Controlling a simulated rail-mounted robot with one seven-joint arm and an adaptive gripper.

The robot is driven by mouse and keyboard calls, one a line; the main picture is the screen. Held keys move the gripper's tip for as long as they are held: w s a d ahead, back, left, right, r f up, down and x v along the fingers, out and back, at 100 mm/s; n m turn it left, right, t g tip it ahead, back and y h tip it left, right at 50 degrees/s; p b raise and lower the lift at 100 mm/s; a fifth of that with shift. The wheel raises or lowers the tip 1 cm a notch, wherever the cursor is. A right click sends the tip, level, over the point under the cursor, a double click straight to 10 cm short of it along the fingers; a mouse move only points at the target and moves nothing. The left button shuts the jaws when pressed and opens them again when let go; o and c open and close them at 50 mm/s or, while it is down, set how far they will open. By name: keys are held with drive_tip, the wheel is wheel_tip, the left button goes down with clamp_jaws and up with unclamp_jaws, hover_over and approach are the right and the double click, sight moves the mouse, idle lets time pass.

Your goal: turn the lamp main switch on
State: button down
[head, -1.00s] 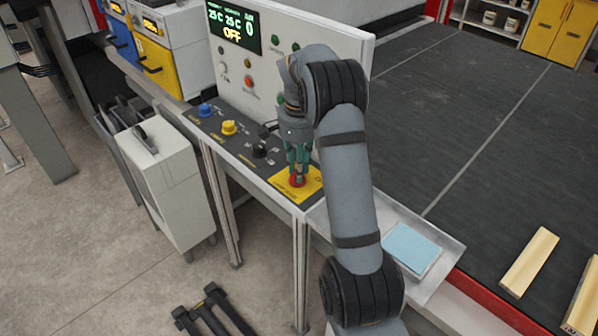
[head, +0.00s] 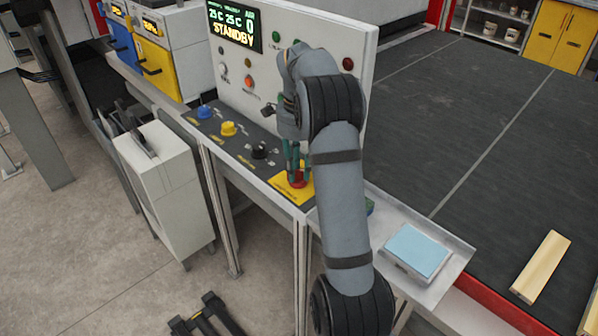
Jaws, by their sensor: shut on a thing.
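A red rotary switch (head: 299,181) sits on a yellow plate (head: 284,191) at the near end of the dark console strip. The lettering on the plate is too small to read. My gripper (head: 297,174) points down over the switch, and its green fingers are shut on it. The fingers and arm hide part of the knob, so its exact angle is unclear. The display (head: 235,25) on the upright panel reads "STANDBY" in yellow below green figures.
Blue (head: 205,112), yellow (head: 229,129) and black (head: 260,150) knobs line the console strip. The white control panel (head: 330,70) with small buttons stands behind my gripper. A tray (head: 452,262) holds a light blue pad (head: 416,249) at right. A dark flat bed (head: 470,120) lies beyond.

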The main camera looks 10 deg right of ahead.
sight(299, 172)
drive_tip(key=shift+m+b, duration=0.35)
drive_tip(key=shift+m, duration=0.75)
drive_tip(key=shift+r, duration=0.1)
drive_tip(key=c, duration=1.5)
unclamp_jaws()
drive_tip(key=shift+r, duration=5.95)
drive_tip(key=shift+f, duration=0.1)
